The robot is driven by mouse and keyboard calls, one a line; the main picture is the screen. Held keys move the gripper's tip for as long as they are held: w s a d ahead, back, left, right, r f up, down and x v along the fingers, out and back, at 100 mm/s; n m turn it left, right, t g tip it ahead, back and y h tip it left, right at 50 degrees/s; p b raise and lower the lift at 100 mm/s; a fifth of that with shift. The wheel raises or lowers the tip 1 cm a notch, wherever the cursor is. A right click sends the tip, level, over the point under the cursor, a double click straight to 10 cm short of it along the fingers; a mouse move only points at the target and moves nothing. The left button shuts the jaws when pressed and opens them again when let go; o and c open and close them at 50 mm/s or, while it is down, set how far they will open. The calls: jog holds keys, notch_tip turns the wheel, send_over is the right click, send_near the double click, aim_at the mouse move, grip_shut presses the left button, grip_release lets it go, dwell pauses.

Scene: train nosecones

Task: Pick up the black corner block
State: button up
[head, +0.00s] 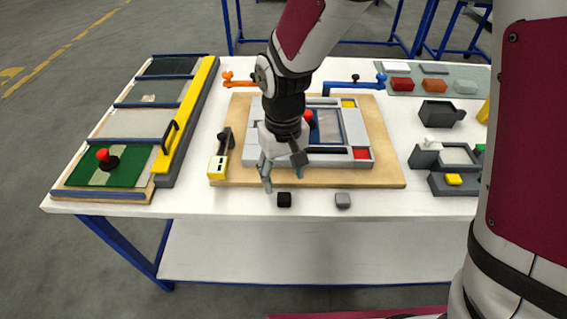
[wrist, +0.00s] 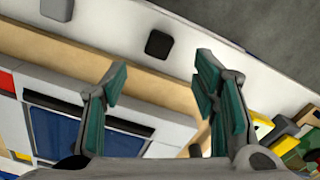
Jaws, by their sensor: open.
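The black corner block (head: 284,199) is a small dark cube on the white table near its front edge. It also shows in the wrist view (wrist: 159,44), beyond my fingertips and roughly in line with the gap between them. My gripper (head: 283,176) is open and empty, with its fingers spread over the front part of the wooden board. In the wrist view my gripper (wrist: 158,76) has clear space between its green-padded fingers, which are apart from the block.
A grey block (head: 343,200) stands to the right of the black one, also in the wrist view (wrist: 57,9). Behind is a wooden board (head: 385,172) with a grey frame (head: 255,140). A yellow-handled tool (head: 218,165) lies left. The table front around the blocks is clear.

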aim_at(284, 197)
jog(key=shift+s+d+f, duration=0.1)
jog(key=shift+s+f, duration=0.05)
jog(key=shift+f, duration=3.45)
jog(key=c, duration=1)
